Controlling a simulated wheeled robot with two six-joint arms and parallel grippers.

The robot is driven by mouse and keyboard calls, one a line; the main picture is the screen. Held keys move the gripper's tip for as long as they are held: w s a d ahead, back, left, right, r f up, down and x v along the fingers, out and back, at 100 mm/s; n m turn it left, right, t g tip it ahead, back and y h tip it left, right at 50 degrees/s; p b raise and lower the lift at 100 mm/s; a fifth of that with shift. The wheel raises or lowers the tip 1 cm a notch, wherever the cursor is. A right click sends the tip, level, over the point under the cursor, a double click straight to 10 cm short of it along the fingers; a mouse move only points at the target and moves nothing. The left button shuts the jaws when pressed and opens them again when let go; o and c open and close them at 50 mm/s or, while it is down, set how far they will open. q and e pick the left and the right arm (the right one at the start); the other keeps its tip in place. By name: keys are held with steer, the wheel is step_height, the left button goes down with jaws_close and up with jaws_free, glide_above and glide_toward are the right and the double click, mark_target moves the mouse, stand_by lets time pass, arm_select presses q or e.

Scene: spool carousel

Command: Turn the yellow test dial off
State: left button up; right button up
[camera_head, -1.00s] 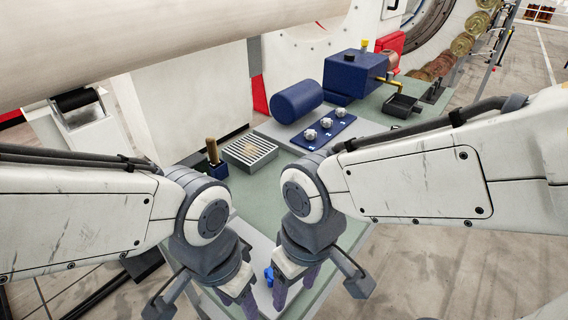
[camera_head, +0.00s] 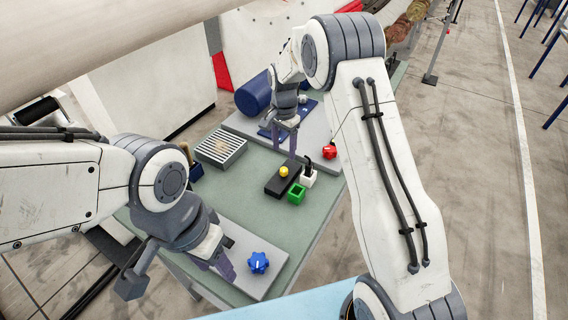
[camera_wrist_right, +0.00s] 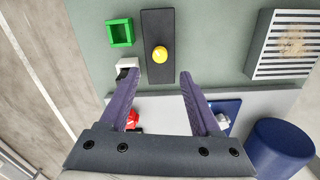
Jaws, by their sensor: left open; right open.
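The yellow test dial (camera_head: 284,171) is a small round knob on a black plate (camera_head: 276,184) lying on the green bench. In the right wrist view the yellow dial (camera_wrist_right: 159,54) sits just beyond my open fingertips, roughly centred between them. My right gripper (camera_head: 291,150) is open and empty above the bench, behind the dial in the head view; it also shows in the right wrist view (camera_wrist_right: 155,82). Nothing is between its fingers. My left gripper (camera_head: 222,267) is open at the front left of the bench, left of a blue star-shaped knob (camera_head: 258,263).
A green open box (camera_head: 296,194) and a white block with a black top (camera_head: 308,177) stand right of the black plate. A red knob (camera_head: 329,152) is behind them. A slatted metal grate (camera_head: 220,148) and a blue cylinder (camera_head: 253,95) lie further back.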

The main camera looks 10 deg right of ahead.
mark_target(284, 169)
step_height(284, 169, down, 9)
steer(key=p, duration=0.2)
steer(key=shift+r+p, duration=0.1)
steer(key=shift+p, duration=0.25)
jaws_close()
